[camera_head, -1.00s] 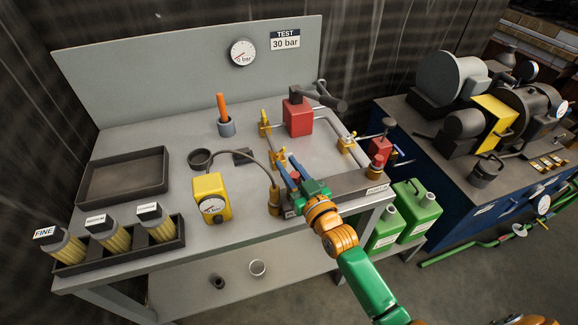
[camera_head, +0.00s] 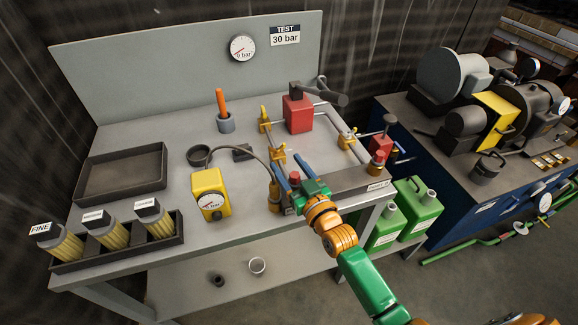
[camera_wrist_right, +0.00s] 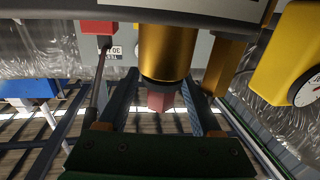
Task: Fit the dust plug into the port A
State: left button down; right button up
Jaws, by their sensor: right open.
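The dust plug, a small red piece (camera_head: 294,177), stands between my right gripper's fingers at the front edge of the bench. My right gripper (camera_head: 286,162) is open, with one blue finger on each side of it. In the right wrist view, which is upside down, the red plug (camera_wrist_right: 161,99) meets the dark-ringed end of a brass cylinder (camera_wrist_right: 166,50), apparently port A. Plug and cylinder look in line; how deep the plug sits cannot be told. The right gripper's fingers (camera_wrist_right: 158,82) show gaps beside the plug. My left gripper is out of view.
A yellow gauge (camera_head: 211,195) with a hose stands left of the gripper. Another red-topped brass fitting (camera_head: 377,160) is at the bench's right end. A red block (camera_head: 298,112) and pipework lie behind.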

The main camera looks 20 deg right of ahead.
aim_at(297, 179)
jog(key=s, duration=0.3)
jog(key=s+d, duration=0.1)
jog(key=s, duration=0.3)
jog(key=shift+d, duration=0.2)
